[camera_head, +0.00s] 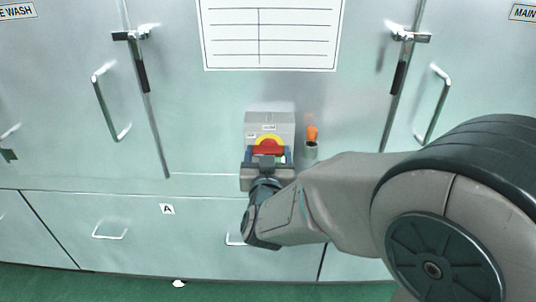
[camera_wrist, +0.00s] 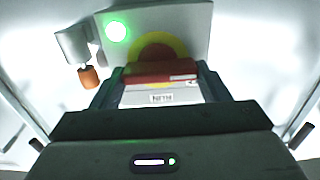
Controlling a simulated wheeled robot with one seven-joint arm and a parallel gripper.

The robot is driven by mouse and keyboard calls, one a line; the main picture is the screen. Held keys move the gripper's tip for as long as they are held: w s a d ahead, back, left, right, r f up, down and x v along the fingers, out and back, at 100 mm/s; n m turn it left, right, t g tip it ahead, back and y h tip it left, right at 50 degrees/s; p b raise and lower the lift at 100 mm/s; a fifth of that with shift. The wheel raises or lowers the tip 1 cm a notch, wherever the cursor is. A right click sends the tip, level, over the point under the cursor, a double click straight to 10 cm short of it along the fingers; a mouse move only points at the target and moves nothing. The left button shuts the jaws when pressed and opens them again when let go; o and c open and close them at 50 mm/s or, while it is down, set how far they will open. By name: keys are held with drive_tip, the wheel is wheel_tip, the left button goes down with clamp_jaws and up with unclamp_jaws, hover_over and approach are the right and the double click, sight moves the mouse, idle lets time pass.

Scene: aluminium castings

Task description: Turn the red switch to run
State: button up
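The red switch (camera_head: 268,149) is a bar handle on a yellow round plate (camera_head: 268,139), on the front of a grey box fixed to the cabinet wall. In the wrist view the red bar (camera_wrist: 160,71) lies level across the picture, with the yellow ring (camera_wrist: 160,44) behind it. My gripper (camera_head: 269,156) is right in front of the switch. In the wrist view my gripper (camera_wrist: 161,76) has its fingers wide apart, one near each end of the bar; I cannot tell whether they touch it.
An orange-topped piece in a grey holder (camera_head: 312,150) is just right of the grey box (camera_head: 270,122). A green light (camera_wrist: 116,31) glows on the box. Door handles (camera_head: 108,105) and (camera_head: 433,105) stick out at both sides. A white chart (camera_head: 270,35) hangs above; drawers are below.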

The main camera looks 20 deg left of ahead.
drive_tip(key=shift+f+m+b, duration=0.1)
drive_tip(key=shift+m+b, duration=0.2)
drive_tip(key=shift+b, duration=0.15)
drive_tip(key=m+b, duration=0.5)
drive_tip(key=b, duration=0.1)
drive_tip(key=m+b, duration=1.2)
drive_tip(key=b, duration=0.1)
drive_tip(key=shift+d, duration=0.25)
drive_tip(key=shift+m, duration=0.3)
drive_tip(key=o, duration=1)
